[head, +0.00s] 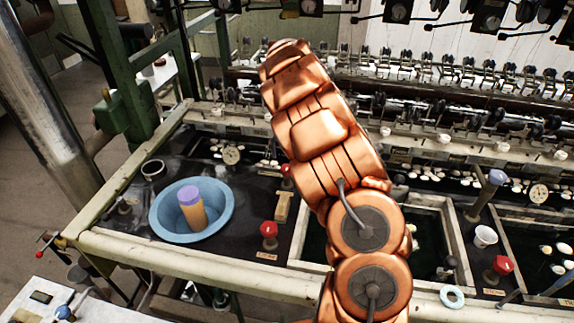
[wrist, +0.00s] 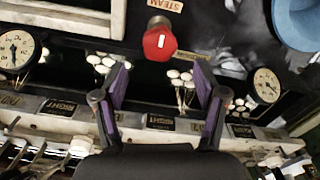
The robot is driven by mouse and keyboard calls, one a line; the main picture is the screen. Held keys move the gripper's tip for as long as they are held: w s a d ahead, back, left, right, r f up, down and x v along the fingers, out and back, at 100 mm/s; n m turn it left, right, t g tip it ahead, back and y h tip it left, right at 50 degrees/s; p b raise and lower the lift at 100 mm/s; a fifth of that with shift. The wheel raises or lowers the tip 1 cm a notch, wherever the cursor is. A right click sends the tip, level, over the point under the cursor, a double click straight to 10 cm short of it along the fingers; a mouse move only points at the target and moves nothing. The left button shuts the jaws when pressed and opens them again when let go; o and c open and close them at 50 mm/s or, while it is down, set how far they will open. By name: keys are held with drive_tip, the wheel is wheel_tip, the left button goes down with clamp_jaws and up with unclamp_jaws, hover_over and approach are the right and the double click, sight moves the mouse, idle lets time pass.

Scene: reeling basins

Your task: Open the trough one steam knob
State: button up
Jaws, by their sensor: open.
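In the wrist view a red knob (wrist: 159,42) with a white mark stands beside a label reading STEAM (wrist: 165,5). My gripper (wrist: 160,84) is open, with its purple-padded fingers apart. The knob appears beyond the gap between the fingertips, and nothing is held. Other red knobs stand near the front rim (head: 268,230) and at the right (head: 501,265). My gripper is hidden behind the arm in the head view. I cannot tell which trough each knob serves.
A blue basin (head: 224,221) holding an orange cylinder with a purple top (head: 192,207) sits left of the arm. A wooden block (head: 284,208) and dark cup (head: 153,169) are near it. Reeling machinery (head: 445,75) lines the back. Gauges (wrist: 16,48) flank the fingers.

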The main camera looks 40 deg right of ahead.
sight(287, 167)
drive_tip(key=shift+s+f+p, duration=0.1)
drive_tip(key=shift+f+p, duration=0.85)
drive_tip(key=shift+f, duration=2.15)
drive_tip(key=shift+c, duration=0.2)
drive_tip(key=c, duration=1.1)
